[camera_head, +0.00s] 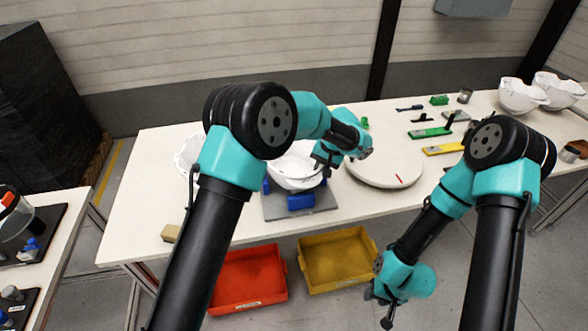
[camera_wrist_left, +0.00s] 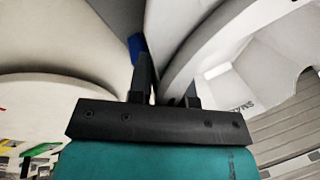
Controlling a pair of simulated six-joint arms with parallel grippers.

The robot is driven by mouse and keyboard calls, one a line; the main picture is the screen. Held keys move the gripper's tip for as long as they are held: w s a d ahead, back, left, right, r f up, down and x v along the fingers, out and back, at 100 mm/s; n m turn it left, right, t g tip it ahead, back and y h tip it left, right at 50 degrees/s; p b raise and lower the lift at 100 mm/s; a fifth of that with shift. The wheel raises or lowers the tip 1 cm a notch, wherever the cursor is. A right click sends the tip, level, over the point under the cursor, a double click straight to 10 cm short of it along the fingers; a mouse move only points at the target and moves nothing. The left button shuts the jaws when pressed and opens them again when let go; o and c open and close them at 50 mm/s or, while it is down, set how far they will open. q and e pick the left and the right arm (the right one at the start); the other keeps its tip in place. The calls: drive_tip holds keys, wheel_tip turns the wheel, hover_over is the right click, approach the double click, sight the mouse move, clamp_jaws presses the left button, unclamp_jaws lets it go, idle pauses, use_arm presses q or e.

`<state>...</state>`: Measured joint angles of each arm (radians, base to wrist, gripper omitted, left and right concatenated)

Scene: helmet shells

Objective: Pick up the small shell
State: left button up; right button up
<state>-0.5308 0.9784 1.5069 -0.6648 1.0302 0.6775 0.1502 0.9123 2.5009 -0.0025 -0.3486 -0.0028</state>
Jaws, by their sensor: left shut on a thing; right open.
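A white shell (camera_head: 293,172) sits open side up on a grey fixture plate (camera_head: 318,207) with blue blocks, near the table's middle. My left gripper (camera_head: 322,168) is at its right side. In the left wrist view my left gripper (camera_wrist_left: 168,92) has its fingers on either side of a white shell wall (camera_wrist_left: 205,50), shut on it. I cannot tell whether the shell is clear of the fixture. My right gripper (camera_head: 385,308) hangs open and empty in front of the table, low at the right. Another white shell (camera_head: 186,156) is partly hidden behind my left arm.
A round white turntable (camera_head: 385,172) with a red mark lies right of the fixture. Two white shells (camera_head: 520,96) (camera_head: 558,91) stand at the far right. Green and yellow tools (camera_head: 430,132) lie between. A red bin (camera_head: 248,278) and a yellow bin (camera_head: 337,259) are below the table's front edge.

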use_arm(q)
clamp_jaws()
drive_tip(key=shift+r, duration=0.15)
wheel_tip(320, 180, up, 9)
drive_tip(key=shift+r, duration=0.4)
idle(0.6)
